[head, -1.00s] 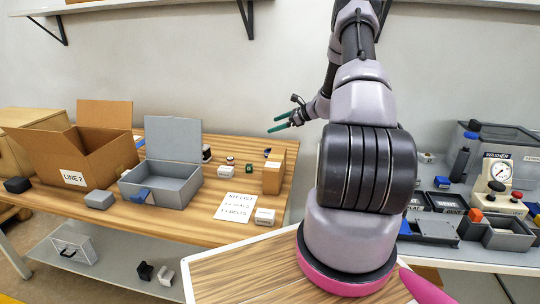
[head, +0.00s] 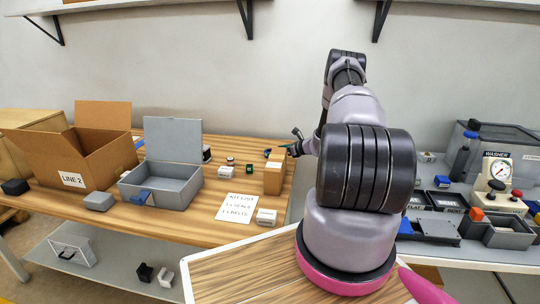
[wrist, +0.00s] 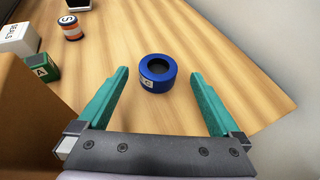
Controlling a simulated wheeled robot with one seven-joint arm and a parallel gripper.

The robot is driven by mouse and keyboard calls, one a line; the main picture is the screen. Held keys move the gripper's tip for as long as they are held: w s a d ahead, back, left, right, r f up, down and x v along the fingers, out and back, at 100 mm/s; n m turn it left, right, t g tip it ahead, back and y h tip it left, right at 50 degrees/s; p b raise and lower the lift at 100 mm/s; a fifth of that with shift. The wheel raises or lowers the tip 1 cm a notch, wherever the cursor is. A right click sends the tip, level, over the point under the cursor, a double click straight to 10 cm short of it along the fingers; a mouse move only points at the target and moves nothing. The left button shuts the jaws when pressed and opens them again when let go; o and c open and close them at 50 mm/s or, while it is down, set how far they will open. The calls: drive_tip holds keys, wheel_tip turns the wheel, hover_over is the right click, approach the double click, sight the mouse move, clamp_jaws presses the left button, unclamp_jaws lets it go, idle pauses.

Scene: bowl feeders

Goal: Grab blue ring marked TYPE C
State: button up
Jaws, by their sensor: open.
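The blue ring (wrist: 158,74) lies flat on the wooden table in the wrist view, with a dark hole in its top. A white label on its near left side shows what looks like a C, partly turned away. My gripper (wrist: 160,82) is open, with one green finger on each side of the ring and a gap on both sides. The ring sits around the level of the fingertips in the picture; the height above it is hard to tell. In the head view, the ring (head: 267,153) is a small blue spot, partly hidden behind a cardboard box.
The cardboard box (head: 274,173) stands close left of my gripper, and its brown side (wrist: 30,120) fills the wrist view's left edge. A green item marked A (wrist: 40,69), a white SEALS box (wrist: 18,40) and an orange-white spool (wrist: 71,28) stand further left. The table right of the ring is bare.

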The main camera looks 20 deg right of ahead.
drive_tip(key=x, duration=0.5)
drive_tip(key=shift+s+a+f, duration=0.1)
drive_tip(key=c, duration=1.5)
